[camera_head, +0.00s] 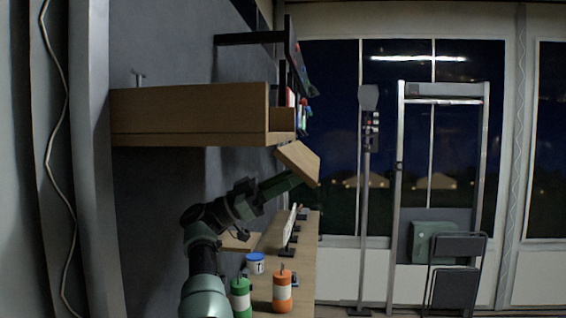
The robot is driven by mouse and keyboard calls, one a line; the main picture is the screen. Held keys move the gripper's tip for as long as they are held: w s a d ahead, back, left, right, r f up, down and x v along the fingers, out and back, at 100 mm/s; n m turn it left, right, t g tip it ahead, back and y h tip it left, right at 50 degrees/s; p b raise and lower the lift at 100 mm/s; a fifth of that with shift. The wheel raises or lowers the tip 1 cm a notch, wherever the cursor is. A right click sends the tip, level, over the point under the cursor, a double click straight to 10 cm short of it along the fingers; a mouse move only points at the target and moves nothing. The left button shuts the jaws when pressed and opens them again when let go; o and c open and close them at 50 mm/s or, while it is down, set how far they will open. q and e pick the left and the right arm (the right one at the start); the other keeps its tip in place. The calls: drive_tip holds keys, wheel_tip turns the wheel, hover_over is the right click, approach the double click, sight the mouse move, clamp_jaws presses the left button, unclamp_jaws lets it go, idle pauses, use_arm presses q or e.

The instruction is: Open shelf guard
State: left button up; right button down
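A wooden shelf (190,112) is fixed to the wall at the upper left. A small tilted wooden panel (298,163) is below its right end; it may be the shelf guard, but I cannot tell how it is joined to the shelf. One arm of mine, apparently the left, rises from the bottom left of centre. Its gripper (284,186) is at the lower edge of the panel. I cannot see whether it touches or grips it, since the fingertips are not clear. My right gripper is not in view.
Below is a wooden counter (300,260) with a white-and-blue tub (255,263), an orange-and-white bottle (282,291) and a green-and-white bottle (240,298). Several coloured items (300,105) stand at the shelf's far end. A metal frame (400,200) and folding chair (455,270) stand at right.

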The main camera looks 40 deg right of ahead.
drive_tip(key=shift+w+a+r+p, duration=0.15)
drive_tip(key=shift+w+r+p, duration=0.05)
drive_tip(key=shift+p, duration=0.15)
idle(0.3)
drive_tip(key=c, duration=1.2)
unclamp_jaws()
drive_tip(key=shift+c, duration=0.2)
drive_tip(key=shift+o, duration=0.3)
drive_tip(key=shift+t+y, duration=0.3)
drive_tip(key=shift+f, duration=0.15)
